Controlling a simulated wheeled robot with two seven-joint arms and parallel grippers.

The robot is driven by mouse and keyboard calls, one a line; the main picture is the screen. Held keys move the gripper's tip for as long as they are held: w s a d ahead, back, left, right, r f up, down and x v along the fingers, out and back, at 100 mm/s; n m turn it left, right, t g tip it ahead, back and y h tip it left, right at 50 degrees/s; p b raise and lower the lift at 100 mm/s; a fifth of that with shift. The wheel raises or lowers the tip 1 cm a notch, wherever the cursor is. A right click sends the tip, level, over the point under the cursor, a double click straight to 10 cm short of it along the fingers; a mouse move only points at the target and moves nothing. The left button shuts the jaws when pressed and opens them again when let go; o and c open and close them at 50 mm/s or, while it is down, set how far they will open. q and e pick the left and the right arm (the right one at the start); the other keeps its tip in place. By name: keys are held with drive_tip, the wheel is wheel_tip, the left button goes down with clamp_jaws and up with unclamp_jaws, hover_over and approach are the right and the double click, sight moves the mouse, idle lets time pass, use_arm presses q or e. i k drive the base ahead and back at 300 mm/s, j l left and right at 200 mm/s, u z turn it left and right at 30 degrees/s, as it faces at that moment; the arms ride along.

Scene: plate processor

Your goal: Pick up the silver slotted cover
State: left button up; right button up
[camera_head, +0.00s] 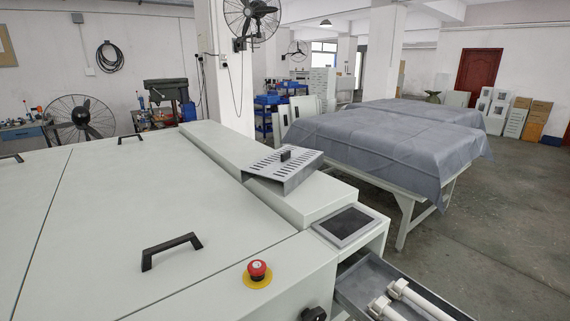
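The silver slotted cover (270,177) lies tilted on the raised ledge of the pale grey plate processor (80,215), near the middle of the head view. It has rows of dark slots and a small dark knob (285,155) on top. Its front edge hangs over the lower side of the ledge. Neither of my grippers shows in the head view, and nothing touches the cover from above.
A black handle (171,250) and a red emergency button (258,270) stand up from the processor top. A dark screen (347,226) is right of the cover. An open grey tray (370,284) holds white rollers (417,299). A cloth-covered table (395,143) stands behind.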

sight(291, 165)
drive_tip(key=l+z, duration=0.75)
drive_tip(key=z, duration=0.2)
drive_tip(key=l+z, duration=0.45)
drive_tip(key=i+l+z, duration=0.2)
drive_tip(key=z, duration=0.3)
drive_tip(key=i+l+z, duration=0.5)
drive_tip(key=i+z, duration=0.15)
drive_tip(key=i, duration=0.3)
drive_tip(key=i+j+u, duration=0.2)
drive_tip(key=i+u, duration=0.25)
drive_tip(key=i+j+u, duration=0.1)
drive_tip(key=i+u, duration=0.8)
drive_tip(key=i+l+u, duration=0.25)
drive_tip(key=u, duration=0.2)
drive_tip(key=i+j+u, duration=0.2)
drive_tip(key=i+u, duration=0.25)
drive_tip(key=i+j+u, duration=0.15)
drive_tip(key=u, duration=0.3)
drive_tip(key=i+l+u, duration=0.1)
drive_tip(key=i+u, duration=0.35)
drive_tip(key=i, duration=1.45)
drive_tip(key=i+u, duration=0.3)
drive_tip(key=u, duration=0.15)
drive_tip(key=i+l+u, duration=0.1)
drive_tip(key=i+u, duration=0.3)
drive_tip(key=i+l+u, duration=0.2)
drive_tip(key=u, duration=0.25)
